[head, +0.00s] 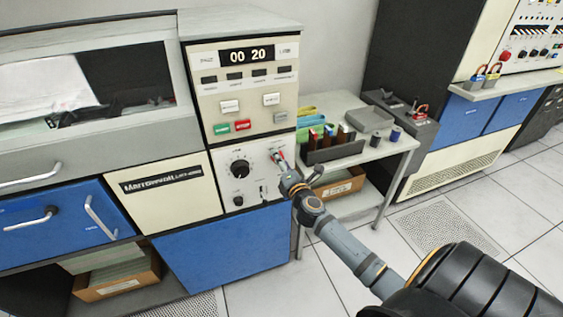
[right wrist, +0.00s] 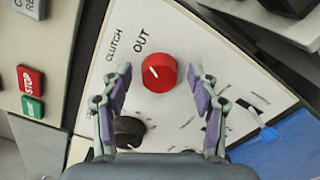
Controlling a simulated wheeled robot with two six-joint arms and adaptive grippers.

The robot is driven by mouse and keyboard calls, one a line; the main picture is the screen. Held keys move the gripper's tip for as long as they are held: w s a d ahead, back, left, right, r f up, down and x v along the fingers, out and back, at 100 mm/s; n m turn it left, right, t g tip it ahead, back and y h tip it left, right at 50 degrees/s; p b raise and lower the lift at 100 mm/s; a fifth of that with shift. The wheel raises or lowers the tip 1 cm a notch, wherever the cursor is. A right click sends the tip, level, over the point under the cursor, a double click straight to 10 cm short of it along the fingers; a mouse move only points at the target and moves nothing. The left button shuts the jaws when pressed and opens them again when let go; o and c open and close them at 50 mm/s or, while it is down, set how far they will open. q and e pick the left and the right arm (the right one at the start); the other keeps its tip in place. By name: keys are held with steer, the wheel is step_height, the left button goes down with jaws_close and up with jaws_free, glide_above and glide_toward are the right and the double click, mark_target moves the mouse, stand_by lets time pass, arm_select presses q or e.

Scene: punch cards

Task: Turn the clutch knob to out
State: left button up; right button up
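The red clutch knob (right wrist: 159,72) sits on the white panel, with the words CLUTCH and OUT printed beside it in the right wrist view. A white pointer line shows on its face. My right gripper (right wrist: 165,88) is open, its two fingers on either side of the knob with gaps between. In the head view the red knob (head: 282,155) shows just past the tip of my right gripper (head: 284,168). My left gripper is not in view.
A black dial (head: 239,168) sits left of the knob on the same panel. Red and green buttons (head: 243,125) are above. A small table (head: 375,150) with a rack and blocks stands to the right. Open tiled floor lies in front.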

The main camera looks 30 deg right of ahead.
steer(key=v, duration=1.2)
